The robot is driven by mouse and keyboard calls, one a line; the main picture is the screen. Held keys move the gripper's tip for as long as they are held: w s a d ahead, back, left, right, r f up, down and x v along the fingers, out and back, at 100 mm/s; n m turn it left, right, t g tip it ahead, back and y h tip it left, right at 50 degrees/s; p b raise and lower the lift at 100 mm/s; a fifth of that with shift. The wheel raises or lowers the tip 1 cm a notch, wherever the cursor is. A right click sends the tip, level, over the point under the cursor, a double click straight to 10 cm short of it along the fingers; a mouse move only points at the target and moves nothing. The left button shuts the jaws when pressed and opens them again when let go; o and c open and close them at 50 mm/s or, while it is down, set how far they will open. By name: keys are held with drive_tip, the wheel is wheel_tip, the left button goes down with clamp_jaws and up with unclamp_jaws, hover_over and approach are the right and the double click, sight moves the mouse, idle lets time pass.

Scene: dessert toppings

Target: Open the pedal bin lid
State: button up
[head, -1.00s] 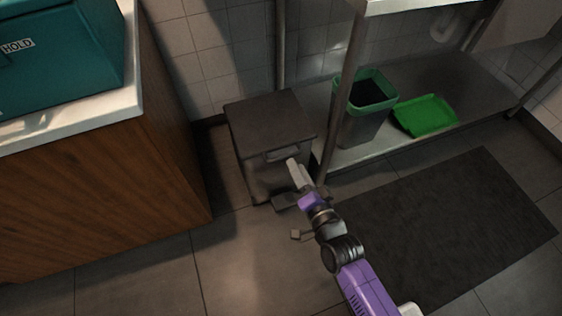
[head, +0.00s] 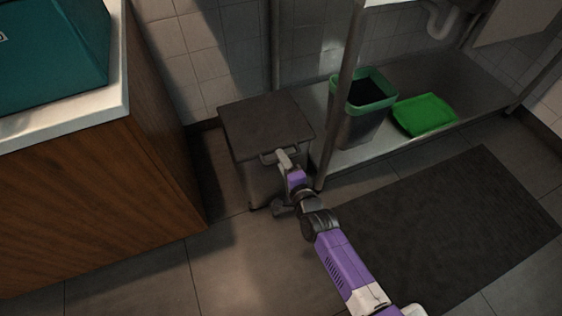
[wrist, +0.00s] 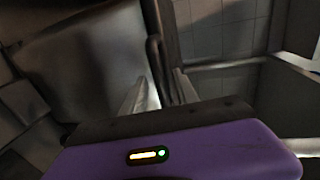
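The pedal bin (head: 262,182) is a grey box on the floor between the wooden counter and the metal shelf. Its dark flat lid (head: 265,122) lies closed. A bar handle (head: 266,159) sticks out at the lid's front edge. My gripper (head: 281,154) is at the right part of this handle, in front of the bin. In the wrist view, the two fingers (wrist: 160,86) stand apart with a dark bar, seemingly the handle (wrist: 154,55), running down between them. I cannot tell whether they touch it. The pedal is mostly hidden behind my wrist.
A wooden counter (head: 90,185) with a teal box (head: 50,55) stands at the left. A metal shelf post (head: 342,105) rises just right of the bin. A green-rimmed bin (head: 362,125) and green tray (head: 425,114) sit on the low shelf. A dark mat (head: 450,225) covers the right floor.

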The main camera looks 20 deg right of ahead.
drive_tip(key=shift+w+f, duration=0.1)
drive_tip(key=shift+w, duration=0.45)
clamp_jaws()
idle(1.1)
